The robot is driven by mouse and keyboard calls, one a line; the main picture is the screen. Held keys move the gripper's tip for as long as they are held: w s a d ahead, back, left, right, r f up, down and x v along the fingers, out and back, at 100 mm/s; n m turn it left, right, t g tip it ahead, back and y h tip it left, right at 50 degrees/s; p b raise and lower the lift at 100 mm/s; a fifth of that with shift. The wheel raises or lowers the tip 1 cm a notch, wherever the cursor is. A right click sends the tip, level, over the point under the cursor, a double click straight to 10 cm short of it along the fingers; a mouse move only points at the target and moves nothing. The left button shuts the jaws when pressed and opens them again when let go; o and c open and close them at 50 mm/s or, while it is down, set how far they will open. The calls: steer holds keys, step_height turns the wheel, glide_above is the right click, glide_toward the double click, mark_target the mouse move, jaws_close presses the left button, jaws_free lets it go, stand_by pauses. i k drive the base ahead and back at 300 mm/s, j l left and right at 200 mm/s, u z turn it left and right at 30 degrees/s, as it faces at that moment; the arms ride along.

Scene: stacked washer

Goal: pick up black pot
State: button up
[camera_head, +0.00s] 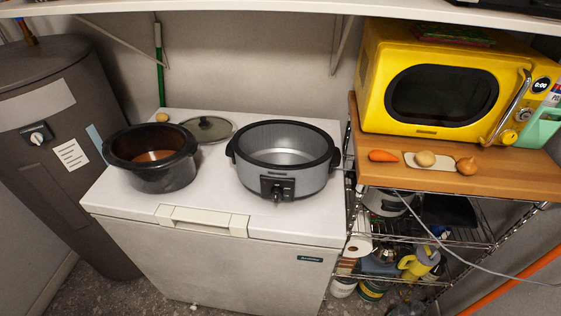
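The black pot (152,178) stands upright on the left part of the white chest freezer's top (215,205). It is round and glossy with side handles, and something brownish-orange shows in its bottom. A grey slow cooker base (262,184) with a black rim and a front knob stands to its right, with a gap between them. It looks empty inside. A glass lid (208,128) with a dark knob lies behind, between the two. My gripper is not in view.
A potato-like item (162,117) lies behind the pot. A dark cylindrical tank (50,130) stands close on the left. On the right, a wire rack with a wooden top (520,180) holds a yellow microwave (430,85) and vegetables. A white shelf (250,6) hangs overhead.

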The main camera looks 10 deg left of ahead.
mark_target(152, 157)
steer(key=k+j+u, duration=0.15)
steer(key=u, duration=0.25)
steer(key=k+j+u, duration=0.1)
steer(key=u, duration=0.3)
steer(key=k+j+u, duration=0.1)
steer(key=j+u, duration=0.15)
steer(key=u, duration=0.15)
